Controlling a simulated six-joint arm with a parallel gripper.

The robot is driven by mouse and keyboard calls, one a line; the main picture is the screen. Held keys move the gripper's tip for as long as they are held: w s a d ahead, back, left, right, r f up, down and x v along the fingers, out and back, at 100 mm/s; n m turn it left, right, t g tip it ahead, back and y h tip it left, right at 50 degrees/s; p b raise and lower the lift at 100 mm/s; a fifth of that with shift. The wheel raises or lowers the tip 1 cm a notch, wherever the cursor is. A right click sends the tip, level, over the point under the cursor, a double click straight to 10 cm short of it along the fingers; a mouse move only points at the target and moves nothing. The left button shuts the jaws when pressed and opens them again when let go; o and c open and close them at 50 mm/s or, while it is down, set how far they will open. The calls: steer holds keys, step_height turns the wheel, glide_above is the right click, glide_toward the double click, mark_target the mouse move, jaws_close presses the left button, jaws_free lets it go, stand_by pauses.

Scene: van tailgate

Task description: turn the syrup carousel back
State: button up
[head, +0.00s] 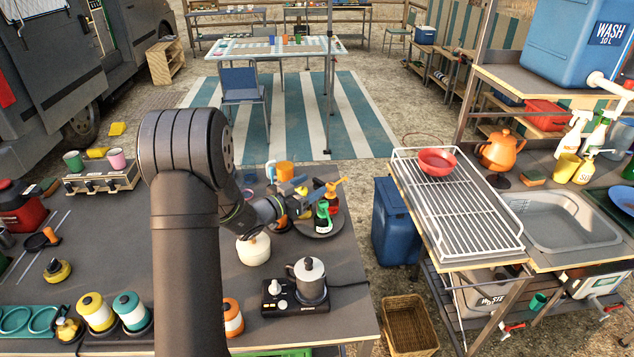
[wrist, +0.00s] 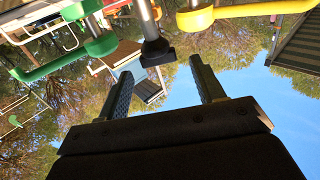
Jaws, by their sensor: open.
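The syrup carousel (head: 318,226) is a dark round turntable near the right end of the table. It carries several pump bottles, including a green one (head: 323,213) and a red one with an orange pump (head: 331,194); others are partly hidden by my gripper. My gripper (head: 298,187) is open over the carousel's left part, close to the pump tops. I cannot tell whether a finger touches any.
A cream kettle (head: 253,249) stands at the table's front of the carousel, near a silver pot on a burner (head: 308,278). An orange cup (head: 285,171) is behind. Right of the table are a blue bin (head: 395,222) and a drying rack (head: 455,195).

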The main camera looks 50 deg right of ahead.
steer(key=shift+w+a, duration=0.15)
steer(key=shift+a, duration=1.55)
steer(key=shift+w, duration=0.15)
steer(key=c, duration=0.5)
steer(key=w+m, duration=0.1)
steer(key=a+m, duration=0.1)
steer(key=shift+w+m+g, duration=0.3)
steer(key=shift+w+g, duration=0.05)
steer(key=shift+g, duration=0.05)
steer(key=c, duration=0.7)
steer(key=w+a+m, duration=0.1)
steer(key=m, duration=0.1)
steer(key=w+a+m+g, duration=0.1)
steer(key=m, duration=0.1)
steer(key=shift+w+a+f+m+y, duration=0.1)
steer(key=shift+w+a+m+y, duration=0.2)
steer(key=shift+w+a+m, duration=0.1)
jaws_close()
steer(key=w+a+f+m+g+y, duration=0.25)
steer(key=w+a+m, duration=0.35)
steer(key=a+m, duration=0.45)
steer(key=s+d+f+m, duration=0.1)
steer(key=s+d, duration=0.1)
steer(key=d, duration=1.2)
steer(key=shift+f, duration=0.3)
